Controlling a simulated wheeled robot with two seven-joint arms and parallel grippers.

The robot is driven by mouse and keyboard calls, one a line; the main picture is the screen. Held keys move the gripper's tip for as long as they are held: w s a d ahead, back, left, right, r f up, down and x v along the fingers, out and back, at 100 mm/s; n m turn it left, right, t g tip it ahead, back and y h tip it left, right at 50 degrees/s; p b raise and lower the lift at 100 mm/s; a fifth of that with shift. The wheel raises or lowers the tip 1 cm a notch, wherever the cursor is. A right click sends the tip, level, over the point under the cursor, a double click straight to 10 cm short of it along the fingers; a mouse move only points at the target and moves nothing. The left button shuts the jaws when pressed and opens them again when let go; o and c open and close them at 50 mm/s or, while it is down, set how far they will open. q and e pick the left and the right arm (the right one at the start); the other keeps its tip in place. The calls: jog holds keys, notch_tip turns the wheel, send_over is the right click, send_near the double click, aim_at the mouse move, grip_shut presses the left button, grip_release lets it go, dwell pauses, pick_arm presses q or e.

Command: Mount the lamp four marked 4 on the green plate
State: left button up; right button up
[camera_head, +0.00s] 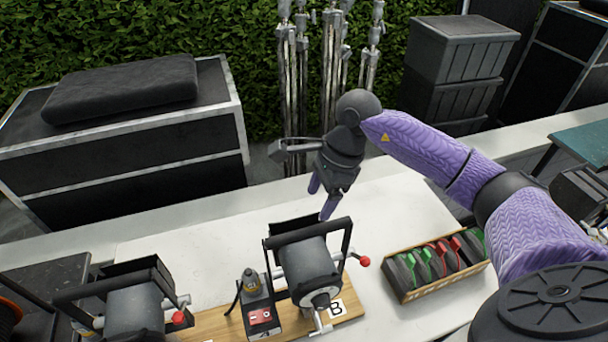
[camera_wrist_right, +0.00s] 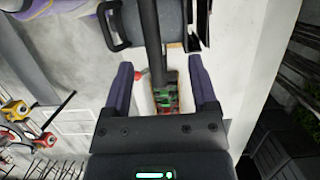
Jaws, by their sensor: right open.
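A black lamp (camera_head: 308,265) with a U-shaped yoke and a red knob stands on a wooden board, beside a card marked B. A second black lamp (camera_head: 135,310) stands further left. I cannot read a 4 on either, and I cannot make out a green plate for certain. My right gripper (camera_head: 320,200), with purple fingers, is open just behind the B lamp and points down. In the right wrist view, a dark bar (camera_wrist_right: 152,40) shows between the open fingers (camera_wrist_right: 165,85); I cannot tell whether they touch it. My left gripper is not in view.
A wooden box (camera_head: 440,285) of red and green clamps lies right of the B lamp. A small device with a red panel (camera_head: 261,316) stands between the lamps. The white table (camera_head: 200,235) is clear behind them. Metal stands (camera_head: 300,80) and a teal surface (camera_head: 585,140) lie beyond.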

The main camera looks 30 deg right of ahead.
aim_at(310, 228)
jog(key=shift+s+f, duration=0.1)
jog(key=shift+s, duration=0.05)
jog(key=shift+s+a+f+b, duration=0.25)
jog(key=shift+s+f+b, duration=0.25)
jog(key=shift+s+f, duration=0.1)
jog(key=b+x, duration=0.5)
jog(key=x, duration=0.2)
jog(key=shift+w, duration=0.15)
jog(key=shift+w+a+f+b, duration=0.1)
jog(key=shift+f+b, duration=0.1)
jog(key=shift+b, duration=0.15)
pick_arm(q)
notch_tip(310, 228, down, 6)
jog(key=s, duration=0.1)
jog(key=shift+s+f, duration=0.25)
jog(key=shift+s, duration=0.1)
pick_arm(e)
jog(key=shift+r, duration=0.1)
grip_shut()
jog(key=shift+r, duration=0.1)
